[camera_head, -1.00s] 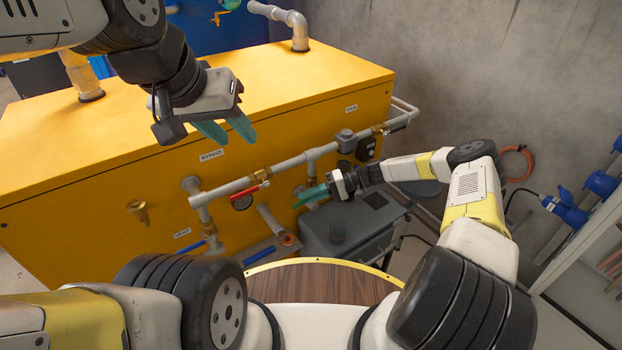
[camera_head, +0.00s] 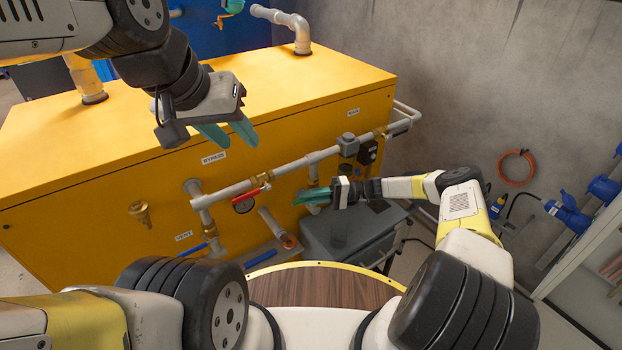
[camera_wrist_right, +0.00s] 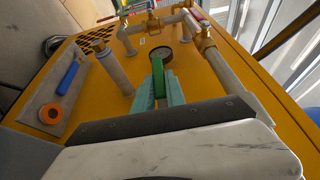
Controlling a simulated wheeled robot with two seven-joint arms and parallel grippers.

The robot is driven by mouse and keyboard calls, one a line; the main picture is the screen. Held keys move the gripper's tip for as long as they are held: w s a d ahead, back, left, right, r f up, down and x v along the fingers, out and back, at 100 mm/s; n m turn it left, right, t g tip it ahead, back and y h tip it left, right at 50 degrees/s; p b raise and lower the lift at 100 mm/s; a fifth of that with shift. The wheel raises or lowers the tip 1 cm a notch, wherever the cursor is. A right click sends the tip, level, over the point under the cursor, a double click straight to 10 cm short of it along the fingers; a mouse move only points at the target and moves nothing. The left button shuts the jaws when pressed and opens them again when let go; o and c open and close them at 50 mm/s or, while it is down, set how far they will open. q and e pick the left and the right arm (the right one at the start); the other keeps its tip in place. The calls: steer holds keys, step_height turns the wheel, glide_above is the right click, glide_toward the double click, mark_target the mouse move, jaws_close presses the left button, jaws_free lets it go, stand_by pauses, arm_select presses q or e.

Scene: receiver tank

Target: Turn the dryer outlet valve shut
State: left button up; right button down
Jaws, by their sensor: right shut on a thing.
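My right gripper (camera_head: 308,196) is at the pipework on the front of the yellow cabinet (camera_head: 100,215). In the right wrist view its teal fingers (camera_wrist_right: 160,90) are shut on a green lever handle (camera_wrist_right: 158,77). I cannot read a label on that valve, and its body is mostly hidden by the fingers. A red-handled brass valve (camera_head: 255,189) sits on the grey pipe to the left of the gripper and apart from it. My left gripper (camera_head: 228,135) hangs above the cabinet's front edge, its teal fingers apart and empty.
A grey box (camera_head: 350,235) stands under the right gripper. Labels mark bypass (camera_head: 213,157) and vent (camera_head: 183,236).

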steer(key=c, duration=1.4)
jaws_free()
steer(key=shift+d, duration=0.1)
steer(key=v, duration=0.7)
steer(key=shift+w+d, duration=0.15)
steer(key=shift+d, duration=0.15)
